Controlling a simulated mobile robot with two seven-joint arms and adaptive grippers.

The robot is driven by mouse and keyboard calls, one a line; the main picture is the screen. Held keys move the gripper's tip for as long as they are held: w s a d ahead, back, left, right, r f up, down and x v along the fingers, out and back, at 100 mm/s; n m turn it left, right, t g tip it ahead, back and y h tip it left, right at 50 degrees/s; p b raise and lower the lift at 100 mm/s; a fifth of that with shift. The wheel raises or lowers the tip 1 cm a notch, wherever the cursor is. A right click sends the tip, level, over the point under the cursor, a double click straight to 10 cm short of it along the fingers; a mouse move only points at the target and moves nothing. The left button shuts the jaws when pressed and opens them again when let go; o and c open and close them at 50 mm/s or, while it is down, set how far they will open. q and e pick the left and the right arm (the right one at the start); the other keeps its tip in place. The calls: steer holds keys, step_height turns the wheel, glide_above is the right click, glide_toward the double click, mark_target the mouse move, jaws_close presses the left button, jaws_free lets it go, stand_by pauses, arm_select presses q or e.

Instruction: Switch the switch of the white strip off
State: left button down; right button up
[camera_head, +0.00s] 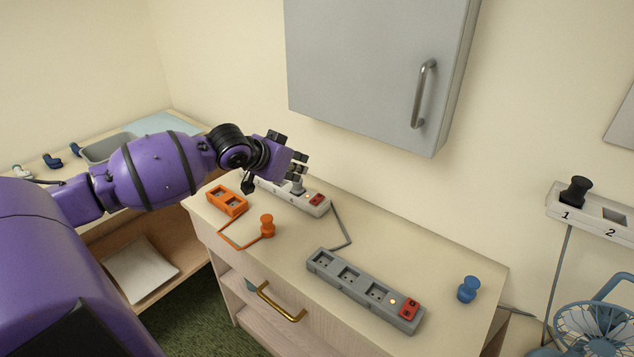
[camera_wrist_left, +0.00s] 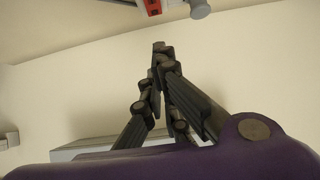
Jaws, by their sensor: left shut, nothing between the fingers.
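The white strip (camera_head: 283,194) lies at the back of the wooden cabinet top, near the wall. Its red switch (camera_head: 317,199) is at its right end; I cannot tell its position. A plug (camera_head: 297,187) stands in the strip. My left gripper (camera_head: 300,165) is above the strip, to the left of and higher than the switch. It hides part of the strip's far left. It is shut and empty, fingertips together in the left wrist view (camera_wrist_left: 160,48). A red part and a light plug-like piece show at that view's top edge. My right gripper is not in view.
A grey strip (camera_head: 350,285) with a red switch and lit lamp lies in front. An orange socket block (camera_head: 227,201), orange plug (camera_head: 267,225) and blue plug (camera_head: 468,289) are on the cabinet top. A grey wall cabinet (camera_head: 375,70) hangs above. A fan (camera_head: 592,325) stands right.

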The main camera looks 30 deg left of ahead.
arm_select(q)
steer(key=b, duration=0.1)
glide_above(320, 197)
step_height(320, 197, down, 7)
steer(key=shift+s+r, duration=0.1)
steer(key=shift+r, duration=0.1)
step_height(320, 197, down, 2)
steer(key=shift+f, duration=0.75)
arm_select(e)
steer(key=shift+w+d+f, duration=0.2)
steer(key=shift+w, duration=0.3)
arm_select(q)
steer(key=shift+f, duration=0.1)
steer(key=shift+w+f, duration=0.2)
steer(key=shift+f, duration=0.1)
